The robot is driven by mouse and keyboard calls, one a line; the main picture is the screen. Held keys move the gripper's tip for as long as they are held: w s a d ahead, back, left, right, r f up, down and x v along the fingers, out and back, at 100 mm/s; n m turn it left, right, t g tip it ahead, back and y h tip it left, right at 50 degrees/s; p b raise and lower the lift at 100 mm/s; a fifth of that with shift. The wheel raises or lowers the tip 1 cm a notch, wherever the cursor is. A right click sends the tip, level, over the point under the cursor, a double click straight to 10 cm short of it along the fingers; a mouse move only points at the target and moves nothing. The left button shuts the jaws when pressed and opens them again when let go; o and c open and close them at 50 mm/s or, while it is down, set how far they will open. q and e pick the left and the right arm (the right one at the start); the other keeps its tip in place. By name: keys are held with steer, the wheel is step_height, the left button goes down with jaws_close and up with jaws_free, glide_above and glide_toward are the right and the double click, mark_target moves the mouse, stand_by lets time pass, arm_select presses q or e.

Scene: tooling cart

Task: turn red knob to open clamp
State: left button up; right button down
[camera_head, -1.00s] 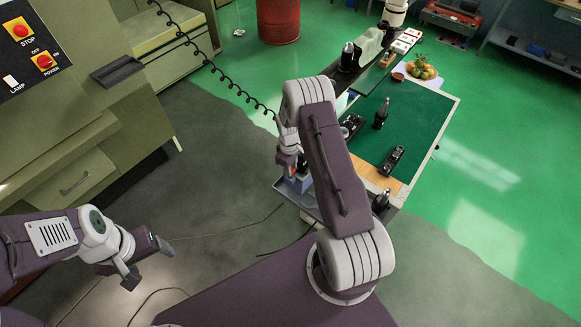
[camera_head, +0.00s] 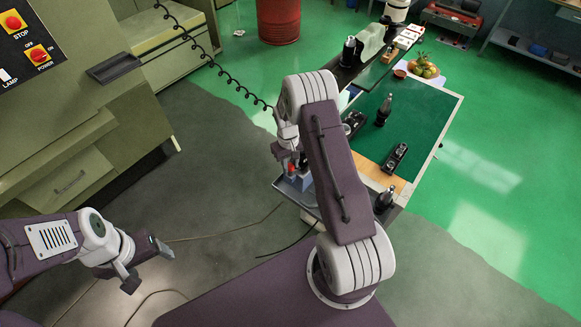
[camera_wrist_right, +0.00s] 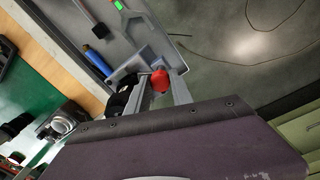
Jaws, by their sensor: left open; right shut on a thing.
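The red knob (camera_wrist_right: 160,80) sits between the two finger bars of my right gripper (camera_wrist_right: 161,88) in the right wrist view. The right gripper is shut on it. In the head view the knob (camera_head: 292,169) is a small red spot below my right wrist, at the grey tray on the near end of the cart. A grey bracket-like part (camera_wrist_right: 129,70) beside the knob looks like the clamp; its jaws cannot be made out. My left gripper (camera_head: 147,267) is open and empty, low at the left over the floor, far from the knob.
The grey tray (camera_wrist_right: 118,48) holds a blue-handled tool (camera_wrist_right: 97,61) and other tools. A green machine (camera_head: 75,130) stands left; grey floor lies between.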

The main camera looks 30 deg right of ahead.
steer(key=m+b, duration=0.1)
steer(key=m, duration=0.1)
steer(key=m+b, duration=0.1)
steer(key=m, duration=0.2)
steer(key=shift+a+f+m, duration=0.1)
steer(key=shift+f+m, duration=0.1)
steer(key=shift+m, duration=0.1)
steer(key=m+b, duration=0.2)
steer(key=m, duration=0.2)
steer(key=shift+r+m+g, duration=0.1)
steer(key=shift+m+g, duration=0.2)
steer(key=shift+m, duration=0.4)
steer(key=c, duration=1.4)
jaws_free()
steer(key=shift+w, duration=0.1)
step_height(320, 180, up, 9)
steer(key=b, duration=0.1)
steer(key=shift+w+b, duration=0.15)
steer(key=shift+b, duration=0.15)
